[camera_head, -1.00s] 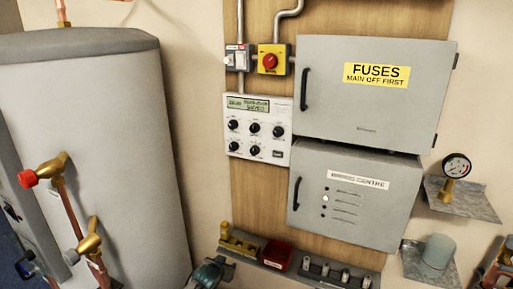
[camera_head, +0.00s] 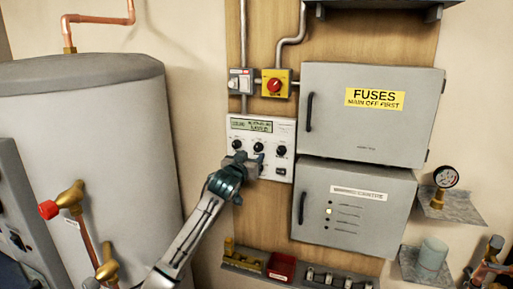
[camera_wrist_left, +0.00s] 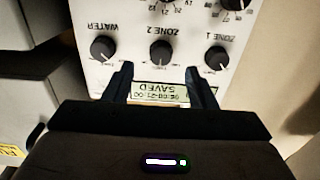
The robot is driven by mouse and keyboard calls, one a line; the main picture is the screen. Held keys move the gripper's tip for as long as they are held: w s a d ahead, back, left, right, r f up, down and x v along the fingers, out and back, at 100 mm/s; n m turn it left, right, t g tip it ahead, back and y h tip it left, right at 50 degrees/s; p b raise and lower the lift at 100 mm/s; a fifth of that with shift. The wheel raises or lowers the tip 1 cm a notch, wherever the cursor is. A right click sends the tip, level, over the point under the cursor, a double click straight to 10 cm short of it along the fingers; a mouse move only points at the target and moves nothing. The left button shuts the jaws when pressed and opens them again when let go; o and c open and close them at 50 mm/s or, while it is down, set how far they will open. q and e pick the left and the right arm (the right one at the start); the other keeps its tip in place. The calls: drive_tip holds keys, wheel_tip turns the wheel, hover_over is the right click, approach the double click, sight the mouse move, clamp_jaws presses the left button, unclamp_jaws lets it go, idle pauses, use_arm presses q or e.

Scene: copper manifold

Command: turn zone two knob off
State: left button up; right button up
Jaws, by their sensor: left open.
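The white heating control panel (camera_head: 262,126) hangs on the wooden board, with a green display and rows of black knobs. The zone two knob (camera_head: 258,146) is the middle one of its upper row. In the left wrist view the panel appears upside down. There the zone two knob (camera_wrist_left: 160,52) sits between the zone 1 knob (camera_wrist_left: 216,58) and the water knob (camera_wrist_left: 103,49). My left gripper (camera_wrist_left: 160,76) is open and empty, its fingers lined up either side of the zone two knob, not visibly touching it. In the head view my left gripper (camera_head: 247,163) covers the lower knobs.
A grey fuse box (camera_head: 375,112) and a second grey box (camera_head: 352,208) stand right of the panel. A yellow-and-red switch (camera_head: 275,84) is above it. A grey tank (camera_head: 95,150) stands at the left. A shelf (camera_head: 300,275) with small parts runs below.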

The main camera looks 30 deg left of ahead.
sight(257, 149)
use_arm(q)
drive_tip(key=p+x, duration=0.1)
drive_tip(key=x, duration=0.3)
drive_tip(key=shift+w+a+r+p, duration=0.1)
drive_tip(key=shift+w+a+p, duration=0.05)
drive_tip(key=shift+w+p, duration=0.15)
drive_tip(key=shift+w, duration=0.3)
use_arm(e)
drive_tip(key=shift+s+a+r, duration=0.2)
drive_tip(key=shift+s+r, duration=0.1)
drive_tip(key=shift+r, duration=0.3)
drive_tip(key=shift+s+a+r, duration=0.2)
drive_tip(key=shift+s+r, duration=0.05)
drive_tip(key=shift+r, duration=0.35)
use_arm(q)
drive_tip(key=c, duration=1)
drive_tip(key=shift+o, duration=0.2)
use_arm(e)
drive_tip(key=shift+w+d, duration=0.1)
